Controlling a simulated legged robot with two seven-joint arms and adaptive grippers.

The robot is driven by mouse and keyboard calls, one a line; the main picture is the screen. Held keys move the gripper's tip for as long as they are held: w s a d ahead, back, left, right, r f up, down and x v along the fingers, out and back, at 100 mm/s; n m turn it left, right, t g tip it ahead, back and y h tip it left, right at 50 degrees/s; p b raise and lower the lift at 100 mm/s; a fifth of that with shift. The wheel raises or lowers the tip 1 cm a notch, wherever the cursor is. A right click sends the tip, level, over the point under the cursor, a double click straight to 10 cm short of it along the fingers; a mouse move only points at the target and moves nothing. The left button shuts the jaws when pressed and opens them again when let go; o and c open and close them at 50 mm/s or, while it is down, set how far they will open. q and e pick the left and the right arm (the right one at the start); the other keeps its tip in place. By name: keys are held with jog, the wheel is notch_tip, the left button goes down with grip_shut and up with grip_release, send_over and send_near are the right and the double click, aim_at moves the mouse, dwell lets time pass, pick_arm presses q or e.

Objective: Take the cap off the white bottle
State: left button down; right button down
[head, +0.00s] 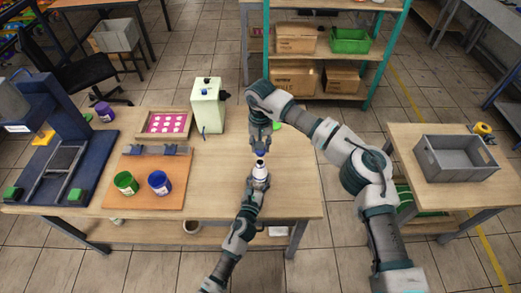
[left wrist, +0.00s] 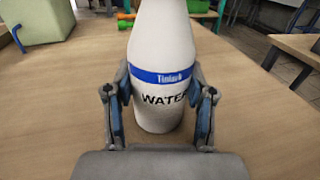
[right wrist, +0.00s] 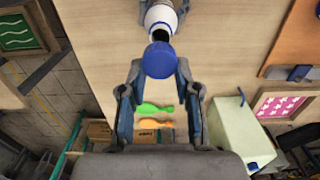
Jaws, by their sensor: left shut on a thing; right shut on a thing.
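The white bottle (head: 261,172) stands upright on the table and also fills the middle of the left wrist view (left wrist: 163,50), with a blue band and "WATER" lettering. My left gripper (head: 257,184) is shut around its body. The blue cap (right wrist: 160,60) is between the fingertips of my right gripper (right wrist: 160,78), which is shut on it. The cap is off the bottle; the dark open mouth shows beside it in the right wrist view. In the head view the cap (head: 259,152) is just above and beyond the bottle's mouth.
A green and an orange object (right wrist: 155,124) lie beyond the cap. The table right of the bottle is clear.

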pick_arm(q)
jog(key=shift+c, duration=1.5)
grip_release()
